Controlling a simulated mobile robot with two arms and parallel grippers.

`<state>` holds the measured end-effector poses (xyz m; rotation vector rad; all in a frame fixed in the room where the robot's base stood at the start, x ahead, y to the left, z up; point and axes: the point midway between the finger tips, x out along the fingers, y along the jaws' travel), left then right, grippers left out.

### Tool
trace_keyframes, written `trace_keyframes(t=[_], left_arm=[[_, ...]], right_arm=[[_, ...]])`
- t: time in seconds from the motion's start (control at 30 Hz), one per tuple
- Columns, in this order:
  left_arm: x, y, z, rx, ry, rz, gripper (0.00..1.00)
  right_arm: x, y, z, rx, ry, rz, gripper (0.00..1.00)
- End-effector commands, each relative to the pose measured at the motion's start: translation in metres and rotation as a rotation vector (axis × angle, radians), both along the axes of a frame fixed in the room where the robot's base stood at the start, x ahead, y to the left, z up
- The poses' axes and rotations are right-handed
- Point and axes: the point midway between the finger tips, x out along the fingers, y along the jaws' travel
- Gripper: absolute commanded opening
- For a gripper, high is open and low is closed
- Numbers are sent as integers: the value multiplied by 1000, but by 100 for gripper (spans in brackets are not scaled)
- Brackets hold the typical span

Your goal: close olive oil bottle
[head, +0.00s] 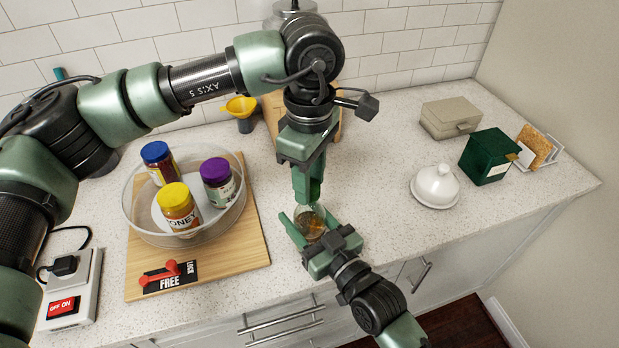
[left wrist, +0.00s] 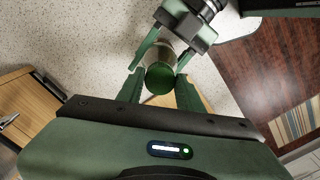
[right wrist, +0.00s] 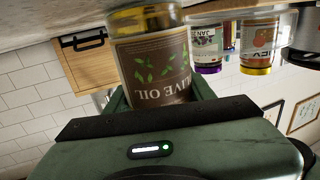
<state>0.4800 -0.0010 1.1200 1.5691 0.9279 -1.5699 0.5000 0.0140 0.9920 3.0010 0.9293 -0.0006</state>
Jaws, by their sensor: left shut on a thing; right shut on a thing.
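The olive oil bottle (head: 311,224) stands upright near the counter's front edge, amber at its lower part. Its brown label (right wrist: 155,66) shows upside down in the right wrist view. My right gripper (head: 309,229) comes from the front and is shut around the bottle's body. My left gripper (head: 307,192) points down from above and is shut on the green cap (left wrist: 159,78), directly over the bottle top. The bottle's neck is hidden, so I cannot tell whether the cap is seated.
Left of the bottle, a wooden board (head: 256,262) bears a clear round tray (head: 127,208) with three lidded jars. A white domed dish (head: 436,187), a dark green box (head: 488,157) and a beige box (head: 450,118) stand to the right. The counter between is clear.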

Motion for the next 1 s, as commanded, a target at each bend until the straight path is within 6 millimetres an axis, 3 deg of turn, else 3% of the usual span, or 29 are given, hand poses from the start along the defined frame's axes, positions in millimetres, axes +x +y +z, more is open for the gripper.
trace_keyframes(t=[0.2,0.33,0.47,0.5,0.57,1.0], left_arm=[[1,1,0,1,-2,-520,0],[1,1,-1,1,-2,-755,0],[1,1,-1,1,-2,-753,0],[1,1,-1,1,-2,-752,39],[1,1,-1,1,-2,-752,56],[1,0,7,-1,-3,-751,58]], right_arm=[[0,0,0,0,0,0,0],[0,0,0,0,0,0,0],[0,0,0,-1,-1,0,0],[0,0,0,-1,-1,0,0],[0,0,0,-1,-1,0,0],[0,0,0,0,0,0,0]])
